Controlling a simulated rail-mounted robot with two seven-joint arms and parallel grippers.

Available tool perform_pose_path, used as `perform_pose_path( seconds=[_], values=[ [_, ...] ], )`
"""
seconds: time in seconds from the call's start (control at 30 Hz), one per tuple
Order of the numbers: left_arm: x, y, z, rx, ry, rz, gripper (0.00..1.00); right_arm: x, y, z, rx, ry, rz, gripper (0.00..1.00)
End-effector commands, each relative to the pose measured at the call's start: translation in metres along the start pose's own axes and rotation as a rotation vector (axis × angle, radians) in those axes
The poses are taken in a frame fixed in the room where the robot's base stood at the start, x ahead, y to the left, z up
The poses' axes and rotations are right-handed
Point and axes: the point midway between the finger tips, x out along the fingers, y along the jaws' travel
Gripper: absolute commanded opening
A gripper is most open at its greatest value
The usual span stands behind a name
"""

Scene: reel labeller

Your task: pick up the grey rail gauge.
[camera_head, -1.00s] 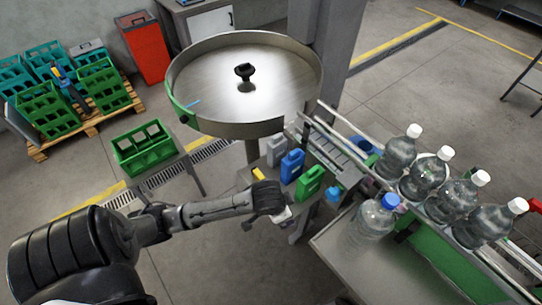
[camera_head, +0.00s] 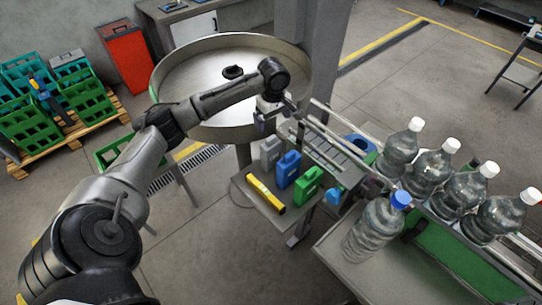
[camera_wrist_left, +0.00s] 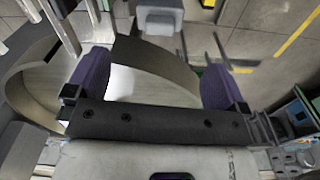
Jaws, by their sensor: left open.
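My left gripper (camera_head: 275,117) is raised beside the near right rim of the big round steel table, above the start of the conveyor rails. In the left wrist view its two purple fingers (camera_wrist_left: 155,70) stand wide apart with nothing between them. A grey block (camera_wrist_left: 160,18) shows at the top of that view, beyond the fingers; I cannot tell what it is. My right gripper is not in view.
The round steel table (camera_head: 205,68) stands behind the gripper. Several bottles, one a blue-capped bottle (camera_head: 375,228), stand to the right.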

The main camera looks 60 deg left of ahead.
Motion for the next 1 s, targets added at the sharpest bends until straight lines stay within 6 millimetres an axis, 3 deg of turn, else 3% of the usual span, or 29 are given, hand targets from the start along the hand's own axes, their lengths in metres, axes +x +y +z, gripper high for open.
perform_pose_path(
  seconds=[0.17,0.6,1.0],
  values=[
    [0.003,-0.001,-0.008,-0.109,-0.02,-0.015,1.0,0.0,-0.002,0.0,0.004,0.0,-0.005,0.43],
    [0.069,-0.002,-0.007,-0.123,-0.023,-0.015,1.0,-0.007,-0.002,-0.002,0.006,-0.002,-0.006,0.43],
    [0.096,-0.002,-0.008,-0.122,-0.022,-0.016,1.0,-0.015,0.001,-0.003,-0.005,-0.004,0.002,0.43]
  ],
)
